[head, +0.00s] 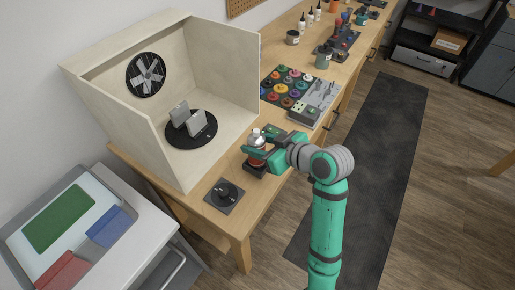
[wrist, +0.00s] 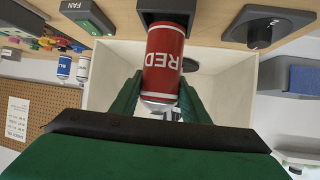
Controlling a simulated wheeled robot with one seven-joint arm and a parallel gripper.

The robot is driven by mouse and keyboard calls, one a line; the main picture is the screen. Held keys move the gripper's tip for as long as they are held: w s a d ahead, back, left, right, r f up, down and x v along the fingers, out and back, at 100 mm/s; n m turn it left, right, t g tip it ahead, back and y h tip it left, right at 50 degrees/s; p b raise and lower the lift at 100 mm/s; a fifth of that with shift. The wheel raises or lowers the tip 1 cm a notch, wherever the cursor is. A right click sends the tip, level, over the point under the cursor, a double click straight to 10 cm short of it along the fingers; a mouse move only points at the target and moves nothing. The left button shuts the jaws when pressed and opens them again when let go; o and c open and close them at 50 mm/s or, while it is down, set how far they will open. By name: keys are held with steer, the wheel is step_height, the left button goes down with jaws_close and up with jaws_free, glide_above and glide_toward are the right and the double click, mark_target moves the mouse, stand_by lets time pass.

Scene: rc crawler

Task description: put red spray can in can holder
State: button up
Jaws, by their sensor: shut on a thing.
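The red spray can (head: 257,150), with a silver top, stands upright at the front edge of the workbench. In the wrist view the can (wrist: 165,55) shows the word RED and appears upside down. My gripper (head: 262,155) is shut on the can, with one green finger on each side in the wrist view (wrist: 160,90). The black square can holder (head: 254,170) is directly at the can's lower end. In the wrist view the can's lower end meets the holder (wrist: 165,12). I cannot tell how deep the can sits in it.
A spray booth (head: 222,67) with a fan and a black turntable (head: 190,140) stands behind. A knob on a dark plate (head: 227,193) lies left of the holder, and a FAN switch (wrist: 88,15) on the other side. A paint tray (head: 287,87) is farther right.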

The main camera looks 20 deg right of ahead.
step_height(320, 180, down, 2)
steer(key=shift+d+f, duration=0.1)
steer(key=shift+f, duration=0.15)
steer(key=o, duration=1.2)
steer(key=shift+c, duration=0.2)
steer(key=shift+s+d, duration=0.1)
steer(key=v, duration=1.2)
